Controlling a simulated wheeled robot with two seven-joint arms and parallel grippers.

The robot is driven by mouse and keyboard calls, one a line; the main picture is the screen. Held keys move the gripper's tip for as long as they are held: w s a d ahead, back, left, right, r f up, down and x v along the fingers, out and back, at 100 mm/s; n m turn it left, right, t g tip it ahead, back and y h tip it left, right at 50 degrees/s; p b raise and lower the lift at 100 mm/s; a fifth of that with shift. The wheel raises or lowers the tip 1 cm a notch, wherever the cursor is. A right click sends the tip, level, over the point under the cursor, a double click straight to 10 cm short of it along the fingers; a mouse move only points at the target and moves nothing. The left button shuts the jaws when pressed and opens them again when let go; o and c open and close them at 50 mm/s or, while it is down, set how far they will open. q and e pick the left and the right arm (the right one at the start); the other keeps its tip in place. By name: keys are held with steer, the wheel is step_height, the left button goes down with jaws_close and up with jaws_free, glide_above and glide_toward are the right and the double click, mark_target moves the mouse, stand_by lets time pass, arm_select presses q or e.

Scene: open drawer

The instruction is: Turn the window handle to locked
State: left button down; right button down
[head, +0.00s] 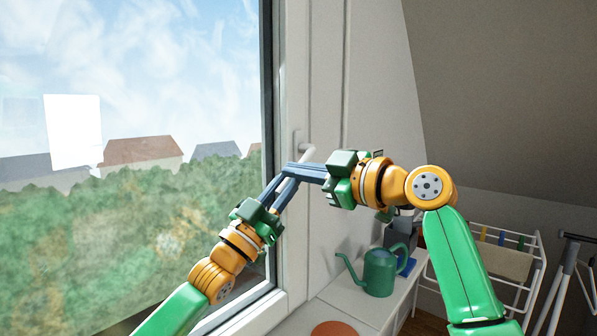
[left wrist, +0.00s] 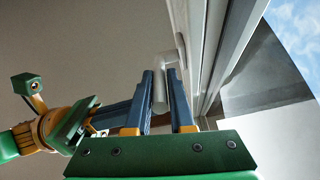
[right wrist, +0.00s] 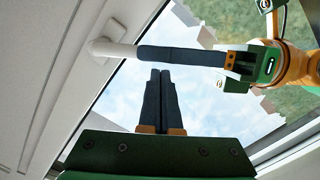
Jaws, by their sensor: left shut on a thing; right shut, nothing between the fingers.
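The white window handle (head: 307,152) is on the white window frame, its lever partly hidden behind my fingers. In the left wrist view the lever (left wrist: 160,92) lies between the two dark fingers of my left gripper (left wrist: 161,76), which is shut on it. The right wrist view shows the handle's base (right wrist: 104,46) and a short bare stretch of lever running into the left gripper's finger (right wrist: 180,55). My right gripper (right wrist: 160,71) is shut and empty, its fingertips just beside the left fingers. In the head view the right fingers (head: 297,171) cross in front of the left ones.
The window pane (head: 130,80) fills the left. A green watering can (head: 379,272) stands on the white sill at lower right, with a terracotta round thing (head: 333,329) nearer. A drying rack (head: 515,262) stands farther right. The wall right of the frame is bare.

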arm_select(q)
steer(key=shift+r, duration=0.1)
arm_select(e)
steer(key=shift+f, duration=0.1)
steer(key=shift+w+d+f, duration=0.25)
steer(key=shift+w+f, duration=0.1)
steer(key=shift+f, duration=0.25)
